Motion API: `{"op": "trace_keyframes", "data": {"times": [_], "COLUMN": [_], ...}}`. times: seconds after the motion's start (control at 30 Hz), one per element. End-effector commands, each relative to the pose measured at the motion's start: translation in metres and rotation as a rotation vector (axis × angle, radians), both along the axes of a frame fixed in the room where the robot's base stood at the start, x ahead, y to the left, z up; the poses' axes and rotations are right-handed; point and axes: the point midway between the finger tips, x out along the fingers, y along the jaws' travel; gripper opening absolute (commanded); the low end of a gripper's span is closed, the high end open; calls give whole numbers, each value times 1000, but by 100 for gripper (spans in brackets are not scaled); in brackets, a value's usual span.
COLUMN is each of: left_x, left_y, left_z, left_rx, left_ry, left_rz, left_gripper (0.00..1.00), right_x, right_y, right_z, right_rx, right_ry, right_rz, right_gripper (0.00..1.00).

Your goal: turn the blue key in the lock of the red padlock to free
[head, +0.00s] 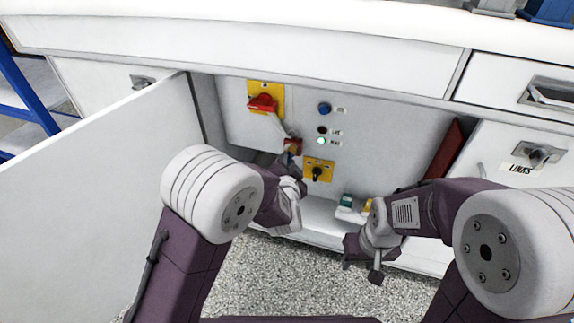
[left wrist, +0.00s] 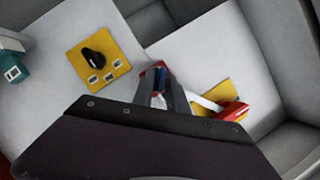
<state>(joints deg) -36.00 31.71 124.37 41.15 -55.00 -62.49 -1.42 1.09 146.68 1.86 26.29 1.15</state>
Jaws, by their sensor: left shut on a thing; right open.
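The red padlock (head: 292,145) hangs below the red rotary handle (head: 262,103), at the lower end of a pale strip. In the left wrist view, a little red of the padlock (left wrist: 146,70) shows beyond my fingertips. My left gripper (head: 291,157) is at the padlock's lower side and is shut on the blue key; a bit of blue key (left wrist: 160,73) shows between the fingers in the left wrist view. The lock's opening is hidden, so I cannot tell how far the key is in or turned. My right gripper (head: 362,262) is open and empty, low in front of the cabinet.
The yellow plate with a black selector (head: 317,172) is just right of my left gripper. A blue button (head: 324,109) and lamps are above it. The open door (head: 100,190) stands to the left.

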Motion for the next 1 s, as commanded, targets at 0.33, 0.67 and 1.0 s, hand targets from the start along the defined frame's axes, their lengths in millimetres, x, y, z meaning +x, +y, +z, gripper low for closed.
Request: {"op": "trace_keyframes", "data": {"times": [0.33,0.67,1.0], "left_x": [0,0,0], "left_y": [0,0,-1], "left_z": [-3,-1,-4], "left_rx": [84,99,151], "left_ry": [-27,-30,-51], "left_rz": [1,1,0], "left_gripper": [0,0,0], "right_x": [0,0,0], "right_y": [0,0,0], "right_z": [-23,-23,-42], "right_rx": [0,0,0], "right_ry": [0,0,0], "right_rz": [0,0,0], "right_gripper": [47,47,47]}}
